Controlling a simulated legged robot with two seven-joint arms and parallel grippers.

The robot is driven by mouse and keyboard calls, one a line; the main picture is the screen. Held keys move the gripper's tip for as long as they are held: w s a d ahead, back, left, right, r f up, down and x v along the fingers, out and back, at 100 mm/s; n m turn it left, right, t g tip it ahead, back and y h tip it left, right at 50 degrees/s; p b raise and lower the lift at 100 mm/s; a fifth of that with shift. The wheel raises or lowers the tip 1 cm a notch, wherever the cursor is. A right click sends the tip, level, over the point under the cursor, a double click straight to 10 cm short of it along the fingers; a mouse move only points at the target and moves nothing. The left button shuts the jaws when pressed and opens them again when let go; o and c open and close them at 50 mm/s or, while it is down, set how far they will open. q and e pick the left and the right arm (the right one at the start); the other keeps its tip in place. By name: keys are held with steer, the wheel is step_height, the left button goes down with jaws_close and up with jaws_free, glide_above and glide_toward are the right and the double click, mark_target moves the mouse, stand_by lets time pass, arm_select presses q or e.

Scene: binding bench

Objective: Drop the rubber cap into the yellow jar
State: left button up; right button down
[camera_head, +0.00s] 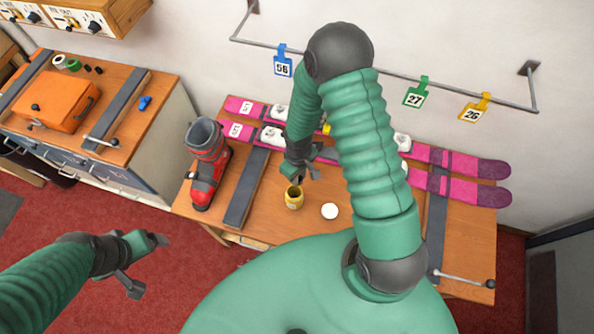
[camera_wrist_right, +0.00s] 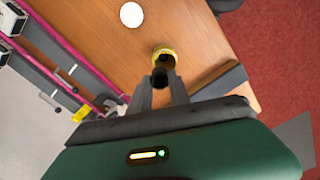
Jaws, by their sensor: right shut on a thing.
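The yellow jar (camera_head: 294,203) stands open on the wooden bench, in front of the pink skis; its yellow rim also shows in the right wrist view (camera_wrist_right: 172,53). My right gripper (camera_head: 299,180) is just above the jar mouth. In the right wrist view its fingers (camera_wrist_right: 162,88) are shut on the small black rubber cap (camera_wrist_right: 160,76), which overlaps the near part of the jar opening. The cap looks to be above the jar, but its exact height is hard to tell. My left gripper (camera_head: 150,264) is open and empty over the red floor.
A white disc (camera_head: 330,211) lies right of the jar, apart from it. A red ski boot (camera_head: 207,165) stands to the left, beside a dark grey strip (camera_head: 247,187). Pink skis (camera_head: 470,163) lie behind. Number tags hang from a wall rail (camera_head: 450,92).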

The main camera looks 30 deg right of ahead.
mark_target(300, 181)
steer(key=f+b, duration=0.2)
steer(key=f, duration=0.1)
steer(key=f+b, duration=0.1)
steer(key=shift+d+f, duration=0.3)
steer(key=shift+f, duration=0.1)
steer(key=c, duration=1.1)
jaws_free()
steer(key=shift+a+r, duration=0.15)
steer(key=shift+a, duration=0.05)
steer(key=shift+c, duration=0.2)
steer(key=shift+w+d+r, duration=0.1)
steer(key=shift+r, duration=0.25)
step_height(300, 181, up, 16)
steer(key=shift+b, duration=0.4)
